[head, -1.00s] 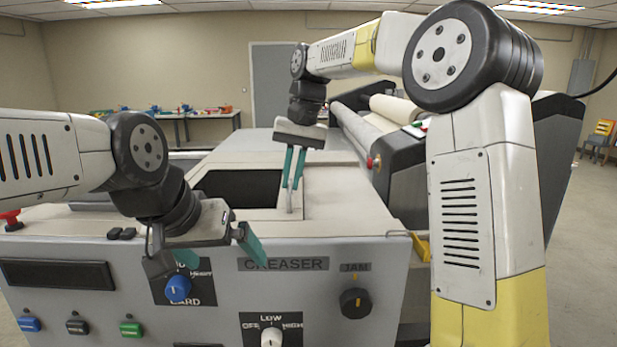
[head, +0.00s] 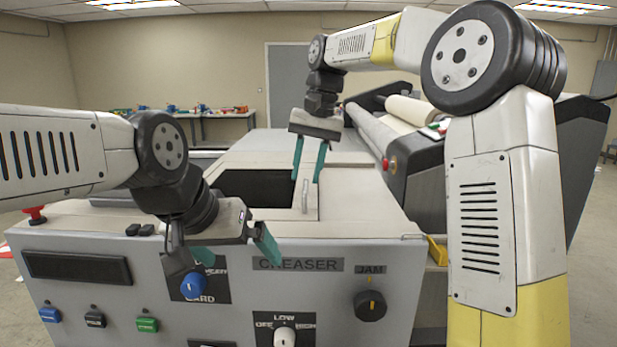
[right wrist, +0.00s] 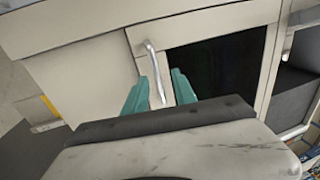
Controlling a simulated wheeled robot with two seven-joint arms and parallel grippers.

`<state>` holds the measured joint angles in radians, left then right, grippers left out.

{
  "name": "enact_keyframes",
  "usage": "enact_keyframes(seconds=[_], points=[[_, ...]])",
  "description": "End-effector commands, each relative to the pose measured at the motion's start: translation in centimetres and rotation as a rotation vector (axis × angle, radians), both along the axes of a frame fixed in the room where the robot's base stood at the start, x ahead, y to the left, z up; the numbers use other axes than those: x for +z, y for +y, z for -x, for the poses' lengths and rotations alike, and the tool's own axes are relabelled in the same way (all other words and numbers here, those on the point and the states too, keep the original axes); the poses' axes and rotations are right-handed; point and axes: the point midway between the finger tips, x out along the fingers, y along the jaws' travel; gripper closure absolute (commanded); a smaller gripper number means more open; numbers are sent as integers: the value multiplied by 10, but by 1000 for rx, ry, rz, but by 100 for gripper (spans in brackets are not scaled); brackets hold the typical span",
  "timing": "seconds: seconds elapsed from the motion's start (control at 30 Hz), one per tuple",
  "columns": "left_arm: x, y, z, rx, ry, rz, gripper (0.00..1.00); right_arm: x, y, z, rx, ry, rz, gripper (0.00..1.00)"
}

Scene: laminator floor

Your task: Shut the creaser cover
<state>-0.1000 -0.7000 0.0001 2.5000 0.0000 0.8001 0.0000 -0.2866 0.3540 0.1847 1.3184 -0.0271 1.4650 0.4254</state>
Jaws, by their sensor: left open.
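The creaser (head: 297,265) is a grey machine with a pale top. The dark opening (head: 250,188) in its top is uncovered. A pale strip bearing an upright metal handle (head: 305,200) lies along the opening's right edge; it appears to be the cover's visible part. My right gripper (head: 305,180) is open at the handle. In the right wrist view its teal fingers (right wrist: 160,90) stand apart on either side of the handle (right wrist: 153,65); I cannot tell whether they touch it. My left gripper (head: 232,254) is open and empty before the front panel.
The front panel has a blue knob (head: 193,285), a black jam knob (head: 370,305) and several buttons. A red stop button (head: 35,214) sits at the left edge. A roller unit (head: 410,150) stands right of the pale top.

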Motion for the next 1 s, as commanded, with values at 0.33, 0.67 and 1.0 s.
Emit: enact_keyframes(seconds=[0.33,0.67,1.0], points=[[0,0,0,0,0,0,0,52,-9,-1,2,-1,-2,67],[0,0,0,0,0,0,0,58,-11,0,1,0,-1,67],[0,0,0,0,0,0,0,63,-53,35,-2,-108,-6,67]])
